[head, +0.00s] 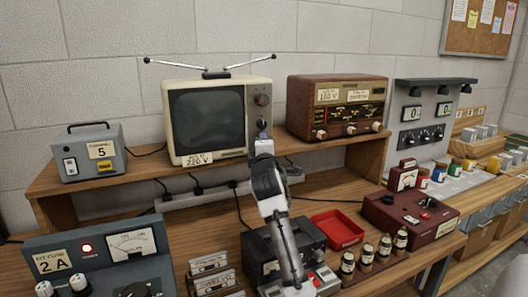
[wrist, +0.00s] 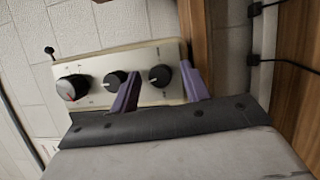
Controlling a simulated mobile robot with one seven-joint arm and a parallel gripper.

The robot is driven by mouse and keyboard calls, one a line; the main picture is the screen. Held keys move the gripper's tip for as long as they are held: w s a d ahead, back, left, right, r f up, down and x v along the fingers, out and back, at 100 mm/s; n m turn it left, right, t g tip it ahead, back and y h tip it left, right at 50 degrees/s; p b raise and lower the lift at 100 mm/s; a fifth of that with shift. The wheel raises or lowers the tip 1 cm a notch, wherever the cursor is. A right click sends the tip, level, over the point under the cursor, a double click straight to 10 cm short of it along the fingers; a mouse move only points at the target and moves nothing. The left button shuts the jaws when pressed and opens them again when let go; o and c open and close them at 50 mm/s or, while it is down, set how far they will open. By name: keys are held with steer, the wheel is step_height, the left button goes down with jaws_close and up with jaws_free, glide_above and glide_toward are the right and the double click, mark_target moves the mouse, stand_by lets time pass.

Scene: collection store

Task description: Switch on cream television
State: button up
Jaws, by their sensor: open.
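The cream television (head: 167,120) stands on the raised wooden shelf with its antennas spread and its screen dark. A label reading 220 V is on its lower front. My gripper (head: 262,134) is at the lower part of its control strip, on the right of the screen, and hides that part. In the wrist view, my open gripper (wrist: 160,73) has its purple fingers on either side of the end knob (wrist: 160,76) of a row of three on the cream panel (wrist: 150,54). I cannot tell whether the fingers touch the knob.
A brown radio (head: 337,106) stands right of the television, and a grey box (head: 87,151) marked 5 stands left. A power strip (head: 207,196) with cables runs below the shelf. A red tray (head: 338,230), a dark red meter box (head: 410,214) and bottles (head: 366,257) crowd the lower bench.

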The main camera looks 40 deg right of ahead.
steer(key=r+b+v, duration=0.1)
steer(key=b+v, duration=0.3)
steer(key=v, duration=0.9)
steer(key=shift+s+a+f, duration=0.3)
steer(key=shift+f, duration=0.2)
